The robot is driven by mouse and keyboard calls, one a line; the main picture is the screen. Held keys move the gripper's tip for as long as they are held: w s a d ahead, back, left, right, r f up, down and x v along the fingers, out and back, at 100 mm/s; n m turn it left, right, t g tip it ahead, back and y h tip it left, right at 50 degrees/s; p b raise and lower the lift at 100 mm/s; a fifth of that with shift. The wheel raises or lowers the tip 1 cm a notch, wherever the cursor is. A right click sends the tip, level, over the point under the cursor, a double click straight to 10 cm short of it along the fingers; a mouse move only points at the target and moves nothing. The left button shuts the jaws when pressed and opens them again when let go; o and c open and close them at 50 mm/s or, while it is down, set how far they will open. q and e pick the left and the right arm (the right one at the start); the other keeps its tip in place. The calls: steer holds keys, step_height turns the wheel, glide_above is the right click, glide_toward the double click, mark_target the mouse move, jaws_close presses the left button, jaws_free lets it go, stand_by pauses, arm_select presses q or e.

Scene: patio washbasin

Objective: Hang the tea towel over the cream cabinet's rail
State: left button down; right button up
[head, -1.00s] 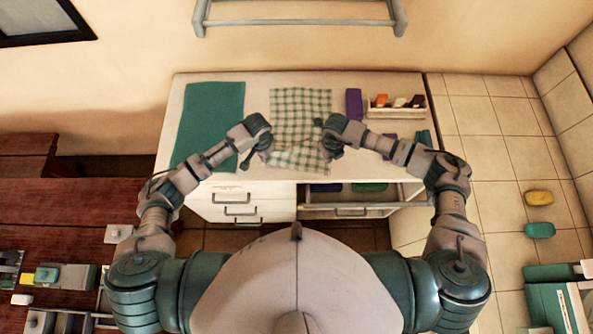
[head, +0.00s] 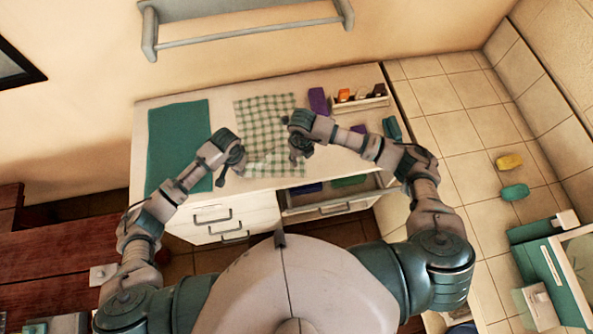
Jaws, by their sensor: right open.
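The tea towel (head: 265,118) is green-and-white checked and lies on the top of the cream cabinet (head: 222,112). Its front part is rumpled near the cabinet's front edge, between my grippers. My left gripper (head: 230,172) is at the towel's front left; whether its jaws are shut on cloth is unclear. My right gripper (head: 297,152) is open at the towel's right side, partly covering it. The cabinet front has drawers with dark handles (head: 212,219) on the left. A bar (head: 347,206) crosses the front of an open section on the right; I cannot tell if this is the rail.
A teal mat (head: 178,140) lies left of the towel. A purple block (head: 318,101) and a small rack (head: 360,101) of coloured items stand at the back right. Blue and green things lie in the open section. A grey wall shelf (head: 245,20) is above. Yellow (head: 509,162) and teal (head: 515,192) blocks lie right.

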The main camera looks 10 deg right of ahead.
mark_target(301, 171)
steer(key=f, duration=0.8)
steer(key=shift+d, duration=0.25)
steer(key=shift+a+f, duration=0.15)
steer(key=shift+f, duration=0.7)
steer(key=shift+f, duration=0.1)
steer(key=shift+c, duration=0.3)
jaws_close()
steer(key=shift+r, duration=2.55)
